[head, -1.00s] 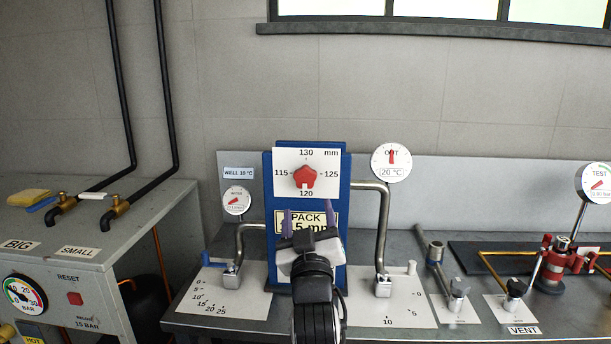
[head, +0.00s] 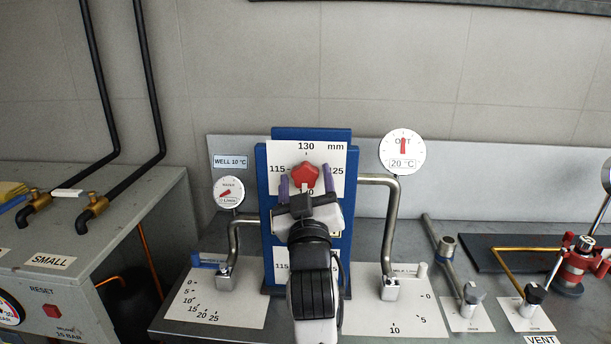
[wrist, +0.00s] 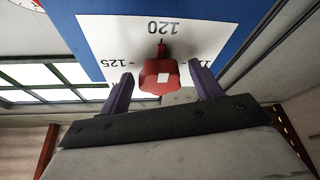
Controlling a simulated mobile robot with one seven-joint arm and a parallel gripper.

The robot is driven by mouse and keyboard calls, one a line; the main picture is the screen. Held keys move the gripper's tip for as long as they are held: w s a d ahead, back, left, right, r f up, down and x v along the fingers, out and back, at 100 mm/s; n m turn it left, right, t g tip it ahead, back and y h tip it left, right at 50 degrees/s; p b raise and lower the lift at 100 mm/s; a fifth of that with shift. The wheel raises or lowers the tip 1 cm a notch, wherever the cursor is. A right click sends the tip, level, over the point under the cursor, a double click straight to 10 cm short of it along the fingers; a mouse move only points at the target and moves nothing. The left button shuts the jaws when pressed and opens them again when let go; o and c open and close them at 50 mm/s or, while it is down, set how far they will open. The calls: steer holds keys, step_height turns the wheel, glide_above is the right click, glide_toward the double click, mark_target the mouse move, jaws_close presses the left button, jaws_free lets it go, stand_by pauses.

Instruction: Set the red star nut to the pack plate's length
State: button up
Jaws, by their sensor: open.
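The red star nut (head: 306,175) sits on a white scale plate (head: 335,154) marked 130 at top, 115 left, 125 right and 120 at bottom. In the wrist view, where the scale appears upside down, the nut (wrist: 158,78) has its red pointer at 120. My gripper (head: 306,184) is open, its purple fingers on either side of the nut's lower part. In the wrist view its fingers (wrist: 163,90) flank the nut with gaps on both sides. The pack plate is almost wholly hidden behind my gripper.
The scale is on a blue plate pack (head: 268,225) with bent metal pipes on both sides. A round OUT gauge (head: 403,152) stands to the right, a smaller water gauge (head: 228,192) to the left. Valve levers stand on the bench nearby.

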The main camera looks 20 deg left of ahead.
steer(key=shift+s, duration=0.1)
steer(key=shift+c, duration=0.8)
steer(key=c, duration=0.8)
